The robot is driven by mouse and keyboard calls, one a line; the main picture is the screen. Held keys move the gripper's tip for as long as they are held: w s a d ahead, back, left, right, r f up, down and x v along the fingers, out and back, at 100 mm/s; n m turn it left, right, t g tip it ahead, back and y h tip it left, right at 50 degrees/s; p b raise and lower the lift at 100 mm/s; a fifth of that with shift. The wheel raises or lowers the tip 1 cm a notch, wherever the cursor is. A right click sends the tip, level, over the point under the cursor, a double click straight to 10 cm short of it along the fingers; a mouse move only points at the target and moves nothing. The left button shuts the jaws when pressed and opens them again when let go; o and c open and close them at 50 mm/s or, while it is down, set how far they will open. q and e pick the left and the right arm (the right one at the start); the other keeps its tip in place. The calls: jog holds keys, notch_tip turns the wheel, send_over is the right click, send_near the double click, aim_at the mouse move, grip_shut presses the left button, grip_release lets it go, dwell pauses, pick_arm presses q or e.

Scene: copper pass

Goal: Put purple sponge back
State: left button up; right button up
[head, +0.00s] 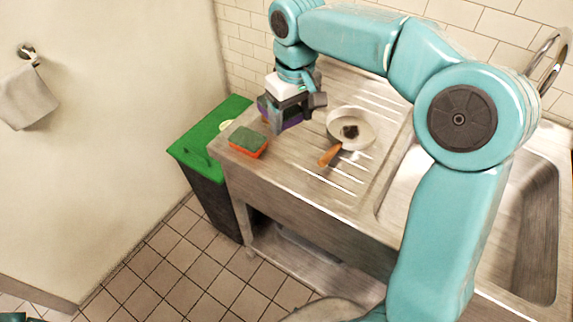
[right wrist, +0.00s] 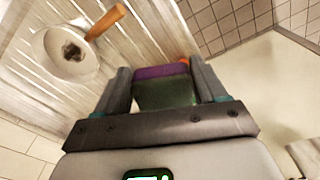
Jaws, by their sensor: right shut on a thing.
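My right gripper (head: 288,117) is over the left end of the steel drainboard (head: 300,165), pointing down. It is shut on the purple sponge (head: 264,110), which is mostly hidden by the fingers in the head view. In the right wrist view the purple sponge (right wrist: 160,72) sits between both fingers, with its dark green scouring side showing. I cannot tell whether it touches the drainboard. An orange sponge (head: 247,150) with a green top lies on the drainboard just in front of the gripper. My left gripper is not in view.
A pan (head: 365,128) with a dark patch and an orange-brown handle lies right of the gripper. The sink basin (head: 520,215) is farther right. A green-lidded bin (head: 200,140) stands at the drainboard's left end, near a small pale round thing (head: 226,125). A cloth (head: 27,95) hangs on the wall.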

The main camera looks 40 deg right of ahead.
jog(key=f, duration=1.5)
jog(key=shift+s+d+f, duration=0.15)
jog(key=shift+d+f, duration=0.05)
jog(key=shift+f, duration=0.4)
